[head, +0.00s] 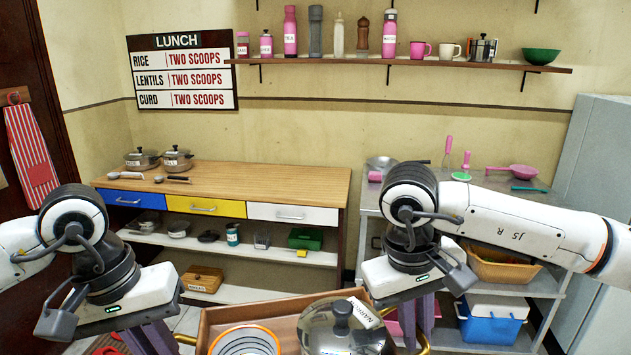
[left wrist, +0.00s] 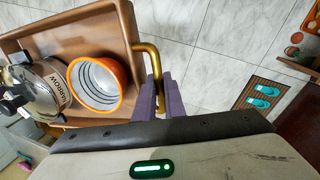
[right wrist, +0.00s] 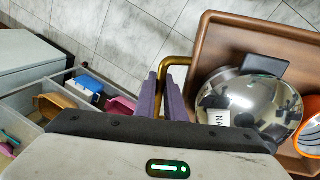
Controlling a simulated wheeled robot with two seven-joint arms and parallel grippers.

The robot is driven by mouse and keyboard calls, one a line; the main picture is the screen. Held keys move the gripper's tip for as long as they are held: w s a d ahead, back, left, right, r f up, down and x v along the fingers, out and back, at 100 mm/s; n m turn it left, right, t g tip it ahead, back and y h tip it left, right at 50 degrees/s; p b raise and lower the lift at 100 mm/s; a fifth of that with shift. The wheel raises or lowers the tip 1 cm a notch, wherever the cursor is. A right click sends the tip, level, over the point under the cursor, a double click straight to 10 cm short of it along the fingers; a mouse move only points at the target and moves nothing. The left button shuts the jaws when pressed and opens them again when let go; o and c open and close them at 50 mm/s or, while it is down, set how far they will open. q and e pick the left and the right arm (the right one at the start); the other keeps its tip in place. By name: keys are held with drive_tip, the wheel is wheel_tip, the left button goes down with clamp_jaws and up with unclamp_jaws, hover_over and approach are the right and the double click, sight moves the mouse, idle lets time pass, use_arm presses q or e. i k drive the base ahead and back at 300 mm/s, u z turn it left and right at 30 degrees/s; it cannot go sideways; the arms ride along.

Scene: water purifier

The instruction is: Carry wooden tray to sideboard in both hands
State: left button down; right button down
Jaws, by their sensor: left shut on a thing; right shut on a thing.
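The wooden tray (head: 215,319) is at the bottom of the head view, its near part cut off. It carries an orange-rimmed container (head: 245,343) with a ringed inside and a lidded steel pot (head: 345,335) with a white label. My left gripper (left wrist: 155,100) is shut on the brass handle (left wrist: 152,60) at one tray end. My right gripper (right wrist: 165,95) is shut on the brass handle (right wrist: 178,63) at the other end. Both wrist views show floor beyond the tray. The sideboard (head: 265,182), wood-topped with blue, yellow and white drawers, stands against the wall ahead.
Two lidded pots (head: 142,158) and ladles (head: 174,179) are at the sideboard top's left; its middle and right are clear. A metal shelf unit (head: 535,208) stands right, beside a grey cabinet (head: 600,160). A loaded wall shelf (head: 440,64) hangs above.

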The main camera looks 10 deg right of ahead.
sight(285, 181)
drive_tip(key=z, duration=0.05)
drive_tip(key=i, duration=3.8)
drive_tip(key=z, duration=0.1)
